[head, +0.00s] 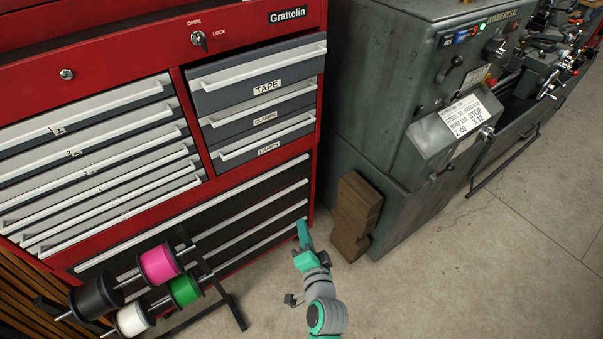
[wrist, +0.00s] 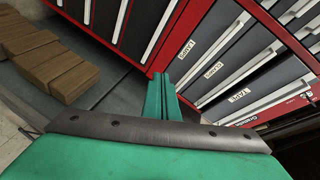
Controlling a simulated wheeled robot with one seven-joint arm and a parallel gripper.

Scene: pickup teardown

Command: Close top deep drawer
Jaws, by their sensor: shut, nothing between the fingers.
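The red tool cabinet (head: 180,52) fills the left of the head view. Its deep drawers are stacked at upper right: the grey top one labelled TAPE (head: 230,92), then CLAMPS (head: 232,131) and LAMPS (head: 238,158). The TAPE drawer front looks a little forward of those below; how far is hard to tell. The wrist view also shows the TAPE drawer (wrist: 262,92) at the right. My green gripper (head: 302,236) is shut and empty, low in front of the cabinet's right side, apart from the TAPE drawer. Its fingers (wrist: 163,97) show in the wrist view.
A rack with spools, including a pink one (head: 160,264), stands at lower left before the black lower drawers (head: 215,225). Brown wooden blocks (head: 355,215) lean by the grey lathe (head: 385,120) on the right. The concrete floor (head: 450,270) is clear at lower right.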

